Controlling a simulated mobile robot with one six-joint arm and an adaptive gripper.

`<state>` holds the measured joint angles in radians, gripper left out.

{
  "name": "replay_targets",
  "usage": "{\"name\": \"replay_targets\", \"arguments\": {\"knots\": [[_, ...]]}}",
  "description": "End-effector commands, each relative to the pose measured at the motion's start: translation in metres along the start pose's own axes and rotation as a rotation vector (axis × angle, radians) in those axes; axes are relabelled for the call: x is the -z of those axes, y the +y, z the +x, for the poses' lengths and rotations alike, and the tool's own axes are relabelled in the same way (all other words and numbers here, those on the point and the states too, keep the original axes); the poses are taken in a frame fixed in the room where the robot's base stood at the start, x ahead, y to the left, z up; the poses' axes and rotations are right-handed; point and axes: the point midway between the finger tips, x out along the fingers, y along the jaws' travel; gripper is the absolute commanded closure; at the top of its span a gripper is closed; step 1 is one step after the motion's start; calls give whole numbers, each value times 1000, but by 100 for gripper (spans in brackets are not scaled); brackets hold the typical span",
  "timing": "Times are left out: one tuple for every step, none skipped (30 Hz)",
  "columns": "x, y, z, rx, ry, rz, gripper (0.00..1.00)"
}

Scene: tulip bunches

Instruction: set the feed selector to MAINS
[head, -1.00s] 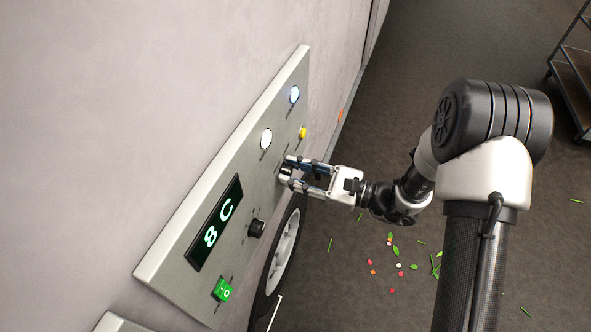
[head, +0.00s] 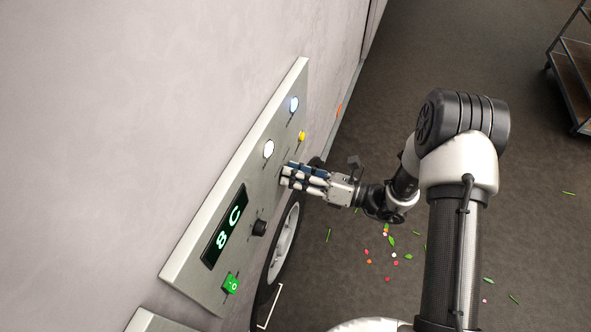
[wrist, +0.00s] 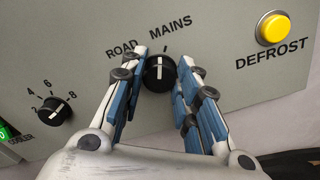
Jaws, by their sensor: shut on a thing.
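The feed selector is a round black knob (wrist: 159,74) with a white pointer line, on the grey panel below the words ROAD and MAINS. In the wrist view its line stands about upright in the picture, toward the MAINS side. My gripper (head: 286,176) reaches the panel from the right in the head view and is shut on the knob. In the wrist view its blue-padded fingers lie on either side of the knob. In the head view the fingers hide the knob.
A yellow DEFROST button (wrist: 272,28) sits right of the selector. The panel also has a lit display (head: 224,227), a green switch (head: 230,284) and white lamps. A wheel (head: 283,240) is below. A shelf rack (head: 575,80) stands far right.

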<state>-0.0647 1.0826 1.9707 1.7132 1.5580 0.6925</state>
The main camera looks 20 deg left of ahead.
Motion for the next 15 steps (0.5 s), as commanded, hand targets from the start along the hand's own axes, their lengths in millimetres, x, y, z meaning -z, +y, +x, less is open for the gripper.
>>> {"name": "replay_targets", "arguments": {"knots": [[-1, 1, 0, 0, 0, 31, 95], [-1, 1, 0, 0, 0, 51, 95], [-1, 0, 0, 0, 0, 75, 95], [-1, 0, 0, 0, 0, 91, 95], [-1, 0, 0, 0, 0, 107, 95], [-1, 0, 0, 0, 0, 125, 95], [-1, 0, 0, 0, 0, 138, 95], [-1, 0, 0, 0, 0, 150, 95], [-1, 0, 0, 0, 0, 163, 95], [-1, 0, 0, 0, 0, 173, 95], [-1, 0, 0, 0, 0, 181, 95], [0, 0, 0, 0, 0, 190, 95], [0, -1, 0, 0, 0, 196, 95], [0, -1, 0, 0, 0, 202, 95], [0, -1, 0, 0, 0, 208, 95]]}}
